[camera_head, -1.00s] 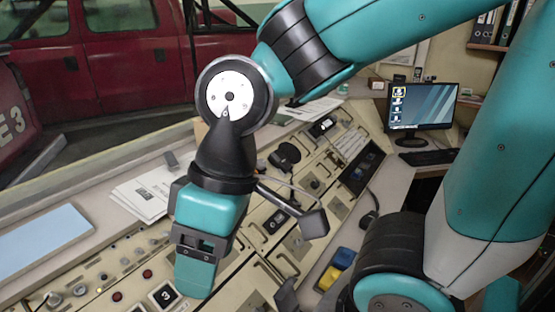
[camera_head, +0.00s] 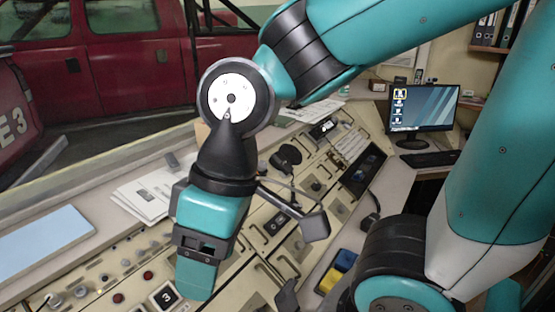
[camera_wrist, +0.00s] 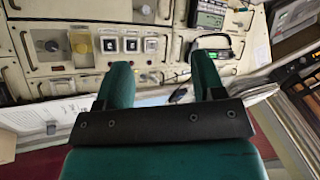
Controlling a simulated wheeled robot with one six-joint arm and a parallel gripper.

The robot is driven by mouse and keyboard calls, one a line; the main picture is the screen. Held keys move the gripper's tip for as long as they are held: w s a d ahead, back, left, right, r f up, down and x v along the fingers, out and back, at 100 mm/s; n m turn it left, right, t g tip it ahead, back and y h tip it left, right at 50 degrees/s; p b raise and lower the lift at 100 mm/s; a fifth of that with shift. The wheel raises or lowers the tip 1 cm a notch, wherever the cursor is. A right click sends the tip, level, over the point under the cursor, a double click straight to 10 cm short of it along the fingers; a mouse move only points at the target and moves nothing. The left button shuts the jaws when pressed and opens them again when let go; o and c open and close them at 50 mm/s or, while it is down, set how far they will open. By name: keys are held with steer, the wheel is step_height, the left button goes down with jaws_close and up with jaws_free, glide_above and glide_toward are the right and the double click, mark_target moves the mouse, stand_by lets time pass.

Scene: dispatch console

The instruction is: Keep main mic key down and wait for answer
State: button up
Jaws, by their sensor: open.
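The sloped beige console (camera_head: 262,283) carries many buttons, knobs and handles. I cannot tell which control is the main mic key. My gripper (camera_head: 197,272) is over the console's near left part in the head view, beside a square button marked 3 (camera_head: 163,295). In the wrist view my gripper (camera_wrist: 161,72) is open, with nothing between its two teal fingers. Contact with any control cannot be seen, and my gripper hides part of the console.
Papers (camera_head: 143,196) and a light blue panel (camera_head: 42,240) lie along the left ledge. A yellow and blue item (camera_head: 338,270) sits at the console's right edge. A monitor (camera_head: 424,107) stands at the right. A device with a display (camera_wrist: 210,14) shows in the wrist view.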

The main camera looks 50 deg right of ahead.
jaws_close()
stand_by(1.6)
